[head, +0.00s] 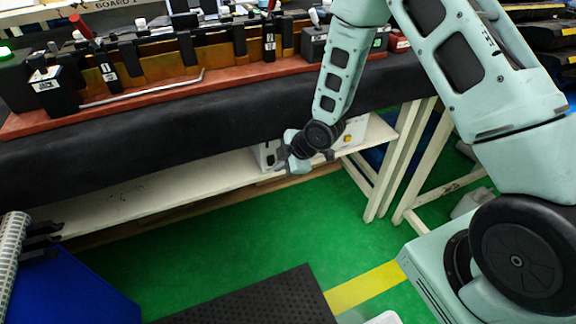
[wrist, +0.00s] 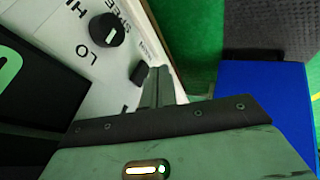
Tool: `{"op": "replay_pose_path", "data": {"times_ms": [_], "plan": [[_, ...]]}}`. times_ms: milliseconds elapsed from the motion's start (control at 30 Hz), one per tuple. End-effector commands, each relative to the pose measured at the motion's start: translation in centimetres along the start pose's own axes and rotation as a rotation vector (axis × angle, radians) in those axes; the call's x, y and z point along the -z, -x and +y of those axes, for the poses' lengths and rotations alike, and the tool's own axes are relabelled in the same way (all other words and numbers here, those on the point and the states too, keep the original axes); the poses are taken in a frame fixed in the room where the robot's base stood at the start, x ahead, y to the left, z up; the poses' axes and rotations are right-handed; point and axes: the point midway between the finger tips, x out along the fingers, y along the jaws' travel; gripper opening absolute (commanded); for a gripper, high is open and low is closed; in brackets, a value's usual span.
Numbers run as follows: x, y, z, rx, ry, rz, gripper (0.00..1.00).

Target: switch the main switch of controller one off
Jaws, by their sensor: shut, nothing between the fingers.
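A white controller (head: 268,155) stands on the lower shelf, partly hidden behind my gripper (head: 292,164). In the wrist view a white controller panel (wrist: 75,27) fills the upper left. It bears a round black knob (wrist: 107,30) with LO, HI and SPEED lettering. A small black switch (wrist: 138,73) sits lower on the panel, just left of my fingertips (wrist: 162,72). The fingers are shut and empty, close beside the switch. I cannot tell whether they touch it, or which way it is set. No controller number is legible.
The lower shelf (head: 160,190) runs under the bench, whose dark front edge (head: 200,125) overhangs it. A yellow button (head: 348,138) shows right of my gripper. White table legs (head: 388,170) stand at right. A blue box (head: 90,290) and black mat (head: 250,300) lie on the green floor.

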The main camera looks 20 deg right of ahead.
Motion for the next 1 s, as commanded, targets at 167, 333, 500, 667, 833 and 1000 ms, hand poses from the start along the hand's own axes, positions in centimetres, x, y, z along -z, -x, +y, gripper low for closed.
{"op": "replay_pose_path", "data": {"times_ms": [167, 333, 500, 667, 833, 1000], "plan": [[-0.1, -0.7, 1.0, 0.0, 0.0, 0.0, 0.0], [-0.1, -0.8, 1.1, 0.001, 0.0, 0.001, 0.0], [-0.1, -0.8, 1.1, 0.0, 0.0, 0.0, 0.0], [-0.3, -1.2, 1.0, -0.022, 0.011, 0.005, 0.0], [-0.2, -1.2, 1.4, -0.068, 0.026, 0.014, 0.0], [-0.2, -1.1, 1.4, -0.068, 0.026, 0.014, 0.0]]}}
